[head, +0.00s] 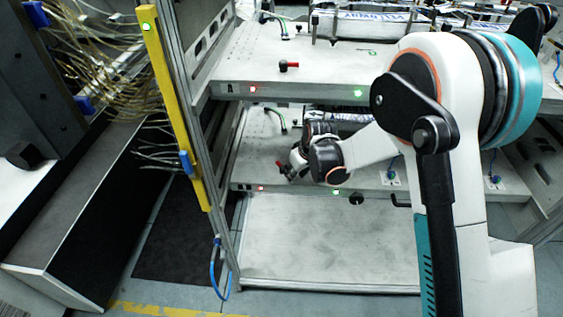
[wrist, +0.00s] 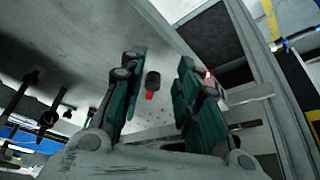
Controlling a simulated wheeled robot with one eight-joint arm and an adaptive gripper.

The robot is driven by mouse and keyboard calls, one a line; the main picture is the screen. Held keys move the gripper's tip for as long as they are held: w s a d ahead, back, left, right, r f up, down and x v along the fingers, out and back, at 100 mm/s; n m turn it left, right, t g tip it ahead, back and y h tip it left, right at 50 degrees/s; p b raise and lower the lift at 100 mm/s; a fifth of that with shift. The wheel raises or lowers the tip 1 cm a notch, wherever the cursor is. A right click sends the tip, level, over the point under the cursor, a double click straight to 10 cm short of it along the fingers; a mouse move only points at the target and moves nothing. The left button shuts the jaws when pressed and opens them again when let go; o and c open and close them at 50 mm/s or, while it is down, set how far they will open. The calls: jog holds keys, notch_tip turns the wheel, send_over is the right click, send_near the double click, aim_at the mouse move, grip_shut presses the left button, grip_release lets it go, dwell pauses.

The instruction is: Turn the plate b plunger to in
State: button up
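The plate b plunger (wrist: 152,81) is a small black knob with a red end, set on the pale lower plate (head: 256,150). In the wrist view it shows between the two fingers, with a gap on both sides. In the head view, only a bit of its red handle (head: 279,164) shows beside my gripper. My gripper (wrist: 160,62) is open and empty, its teal-lined fingers on either side of the plunger. In the head view my gripper (head: 290,170) is small, at the left part of the lower plate; my arm hides much of that plate.
The upper plate (head: 330,64), marked A, lies above with its own red-handled plunger (head: 289,66). A yellow post (head: 172,100) and metal frame stand left of the plates. Red and green lights sit on both plate edges. A bare pale panel (head: 330,240) lies below.

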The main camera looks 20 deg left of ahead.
aim_at(279, 163)
jog(key=w+a, duration=0.2)
jog(key=w+a+b, duration=0.1)
jog(key=w+a, duration=0.1)
jog(key=w+a+f+b, duration=0.1)
jog(key=a, duration=0.2)
jog(key=shift+w+f, duration=0.1)
jog(key=shift+w, duration=0.3)
jog(key=shift+b+x, duration=0.35)
jog(key=shift+x, duration=0.45)
grip_shut()
